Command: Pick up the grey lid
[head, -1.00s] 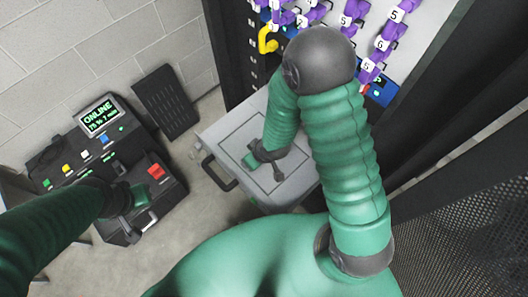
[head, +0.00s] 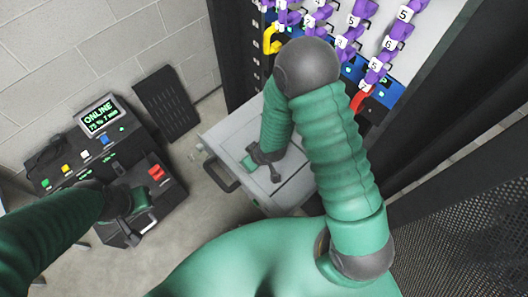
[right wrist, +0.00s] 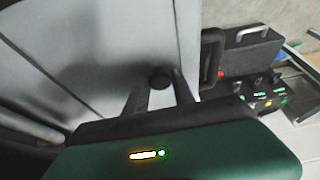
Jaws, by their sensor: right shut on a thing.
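My right gripper (head: 275,176) reaches down over the lid. In the right wrist view its two dark fingers (right wrist: 160,92) are shut on a small dark round knob (right wrist: 160,78) on the lid's pale surface (right wrist: 85,45). I cannot tell whether the lid is clear of the case. My left gripper (head: 142,208) is low at the left by a black case; whether it is open or shut is unclear.
A black console (head: 85,160) with an ONLINE screen (head: 99,115) and coloured buttons stands at the left. A dark flat panel (head: 168,103) leans on the wall. A rack with purple numbered handles (head: 350,35) rises behind the lid. Bare floor shows between console and grey case.

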